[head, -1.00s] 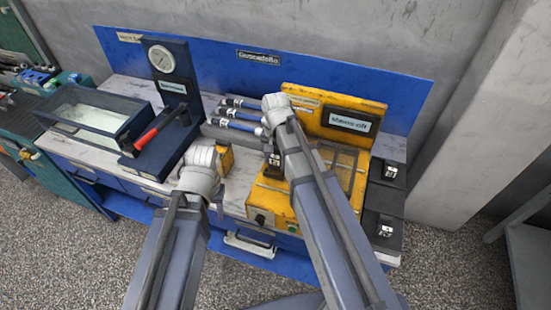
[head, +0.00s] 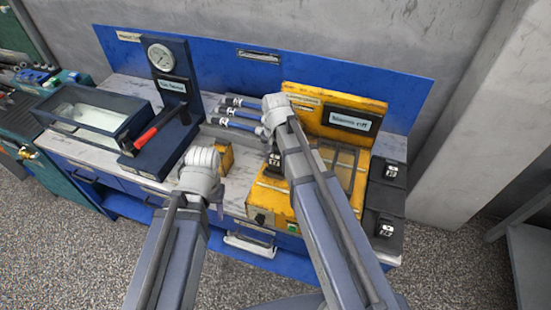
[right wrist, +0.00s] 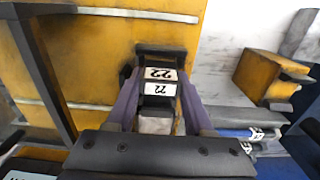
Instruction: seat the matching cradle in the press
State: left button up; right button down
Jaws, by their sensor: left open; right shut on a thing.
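The yellow press (head: 268,205) stands on the right of the bench, with an upright back panel and a grooved deck. My right gripper (right wrist: 160,85) is shut on a small black cradle (right wrist: 160,50) with white number labels that look like 22 or 72. In the head view the held cradle (head: 275,155) is over the left part of the press deck. I cannot tell whether it touches the deck. Two more black labelled cradles, one farther back (head: 393,172) and one nearer (head: 386,226), lie right of the press. My left gripper (head: 217,190) is open, its fingertips mostly hidden.
A yellow block (head: 226,158) stands left of the press, beside my left gripper; it also shows in the right wrist view (right wrist: 262,78). Blue hoses (head: 238,113) lie behind.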

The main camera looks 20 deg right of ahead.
aim_at(276, 156)
jog(key=shift+f+b, duration=0.95)
jog(key=shift+f, duration=0.05)
jog(key=shift+c, duration=1)
grip_release()
notch_tip(276, 156, up, 8)
jog(key=p, duration=0.8)
jog(key=shift+f, duration=0.1)
